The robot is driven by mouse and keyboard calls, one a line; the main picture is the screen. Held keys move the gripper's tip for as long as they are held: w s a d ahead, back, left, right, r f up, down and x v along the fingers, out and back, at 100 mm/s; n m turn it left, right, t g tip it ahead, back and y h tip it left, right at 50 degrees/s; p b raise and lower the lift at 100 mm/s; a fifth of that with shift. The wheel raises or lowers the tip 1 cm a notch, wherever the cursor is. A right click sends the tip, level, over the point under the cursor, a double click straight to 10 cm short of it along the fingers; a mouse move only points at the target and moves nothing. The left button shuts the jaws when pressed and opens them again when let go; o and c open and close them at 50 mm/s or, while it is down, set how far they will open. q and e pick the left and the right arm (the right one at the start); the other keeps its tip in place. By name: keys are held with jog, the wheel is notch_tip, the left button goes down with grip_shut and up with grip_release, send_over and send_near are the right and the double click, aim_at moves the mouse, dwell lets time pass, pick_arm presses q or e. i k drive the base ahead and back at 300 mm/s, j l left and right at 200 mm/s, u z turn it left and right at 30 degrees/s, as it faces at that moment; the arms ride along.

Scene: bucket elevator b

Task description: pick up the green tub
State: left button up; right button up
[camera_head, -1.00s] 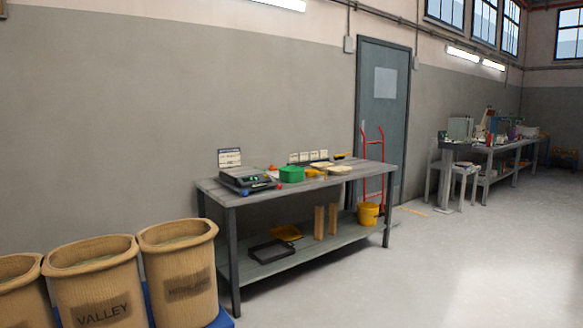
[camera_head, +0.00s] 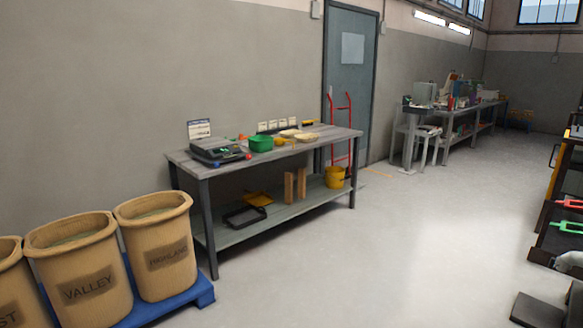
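The green tub (camera_head: 261,143) stands upright on the top of the grey workbench (camera_head: 300,150) against the wall, some way off from me. It is beside a dark scale (camera_head: 217,151) and to the left of pale shallow dishes (camera_head: 305,137). Neither of my grippers can be made out in the head view, so their states do not show.
Large tan bins (camera_head: 155,245) stand on a blue pallet (camera_head: 204,290) at the lower left. A red hand truck (camera_head: 341,125) leans by the door (camera_head: 350,85). Dark equipment (camera_head: 560,225) stands at the right edge. The middle floor is clear.

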aim_at(261, 143)
jog(key=i+l, duration=0.1)
jog(key=i, duration=4.45)
jog(key=j+u, duration=0.05)
jog(key=j, duration=0.1)
